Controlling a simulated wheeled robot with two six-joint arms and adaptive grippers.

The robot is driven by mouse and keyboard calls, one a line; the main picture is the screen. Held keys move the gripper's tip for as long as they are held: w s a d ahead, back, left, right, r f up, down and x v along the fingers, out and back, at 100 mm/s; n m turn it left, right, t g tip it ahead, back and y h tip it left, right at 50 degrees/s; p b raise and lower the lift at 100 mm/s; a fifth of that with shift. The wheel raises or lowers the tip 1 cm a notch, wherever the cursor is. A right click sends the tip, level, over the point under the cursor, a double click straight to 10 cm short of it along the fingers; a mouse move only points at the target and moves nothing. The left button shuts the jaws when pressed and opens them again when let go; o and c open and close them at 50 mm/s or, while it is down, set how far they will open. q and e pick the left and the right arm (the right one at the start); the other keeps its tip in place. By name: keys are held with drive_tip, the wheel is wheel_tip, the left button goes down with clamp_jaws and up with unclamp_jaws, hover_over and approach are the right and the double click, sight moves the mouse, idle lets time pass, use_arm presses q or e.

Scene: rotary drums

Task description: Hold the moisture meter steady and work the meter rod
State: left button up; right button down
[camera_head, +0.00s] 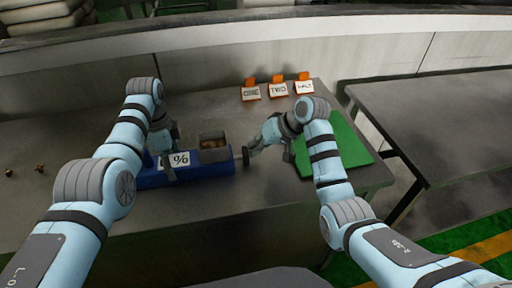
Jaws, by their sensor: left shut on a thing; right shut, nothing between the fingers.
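The moisture meter (205,178) is a long blue body on the steel table, with a white "%" label (180,159) on top. A small open metal cup (213,143) with brown pieces in it sits at its right part. My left gripper (168,170) reaches down over the meter's left part, beside the label, and is shut on the meter. My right gripper (250,150) is shut and empty just off the meter's right end. I cannot make out the meter rod apart from the dark parts near the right gripper.
A green mat (345,145) lies to the right, partly under my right arm. Orange-backed cards reading ONE (251,92), TWO (278,89) and HALT (304,87) stand at the back. Several small brown pieces (39,169) lie far left. Another table (440,120) stands right, past a gap.

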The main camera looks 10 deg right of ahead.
use_arm(q)
drive_tip(key=shift+f, duration=0.1)
use_arm(e)
drive_tip(key=d, duration=0.3)
drive_tip(key=d+r, duration=0.1)
drive_tip(key=shift+s+d, duration=0.2)
drive_tip(key=shift+s, duration=0.05)
drive_tip(key=v, duration=0.8)
drive_tip(key=shift+s+r, duration=0.2)
drive_tip(key=shift+r, duration=0.1)
use_arm(q)
drive_tip(key=o, duration=2.2)
use_arm(e)
drive_tip(key=shift+w, duration=0.1)
